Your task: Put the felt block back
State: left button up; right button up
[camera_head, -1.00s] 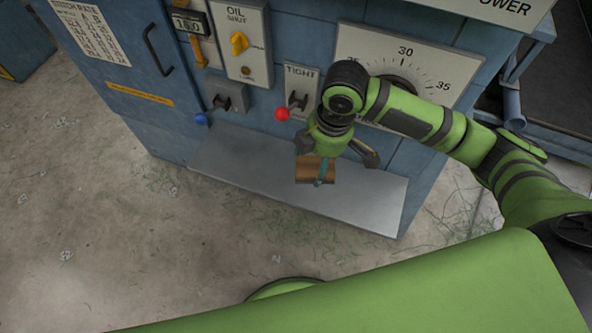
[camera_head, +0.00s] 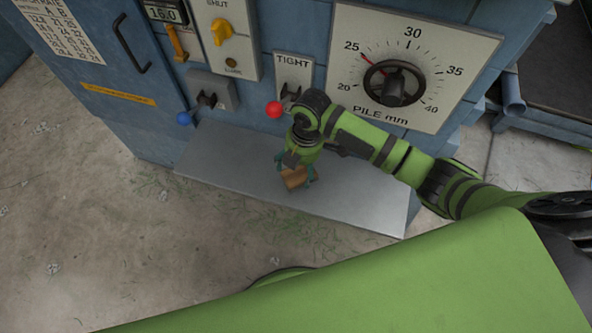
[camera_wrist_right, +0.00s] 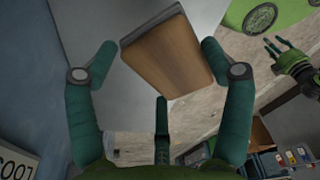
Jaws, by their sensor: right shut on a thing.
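The felt block (camera_head: 294,178) has a brown wooden body and a grey layer on one face. It is at my right gripper (camera_head: 295,172), over the metal shelf (camera_head: 365,204) at the foot of the blue machine. In the right wrist view the block (camera_wrist_right: 172,58) sits tilted between the teal fingers of the right gripper (camera_wrist_right: 158,75), which is shut on it. I cannot tell whether the block touches the shelf. My left gripper (camera_wrist_right: 279,46) shows small at the upper right of the right wrist view, its fingertips apart and empty.
Above the shelf are a red-knobbed lever (camera_head: 275,109), a blue-knobbed lever (camera_head: 184,118), a yellow switch (camera_head: 221,33) and a pile dial with a handwheel (camera_head: 396,84). The shelf is bare around the block. Concrete floor (camera_head: 90,235) with grass clippings lies in front.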

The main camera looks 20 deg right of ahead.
aim_at(296, 171)
jog(key=shift+w+a+f, duration=0.15)
jog(key=shift+w+f, duration=0.35)
jog(key=shift+w, duration=0.3)
jog(key=shift+w+f, duration=0.1)
jog(key=shift+f, duration=0.15)
pick_arm(q)
jog(key=shift+w+a+f+b, duration=0.25)
jog(key=shift+w+f+b, duration=0.1)
jog(key=shift+w, duration=0.1)
pick_arm(e)
jog(key=shift+f, duration=1.75)
jog(key=shift+f, duration=0.2)
jog(key=o, duration=0.9)
pick_arm(q)
jog(key=shift+f, duration=0.1)
jog(key=shift+s+r+p, duration=0.1)
jog(key=shift+r+p, duration=0.75)
pick_arm(e)
jog(key=r, duration=0.4)
jog(key=d+r, duration=0.1)
jog(key=r, duration=0.7)
jog(key=shift+w+d+r, duration=0.1)
jog(key=shift+d+r, duration=0.1)
jog(key=shift+d, duration=0.05)
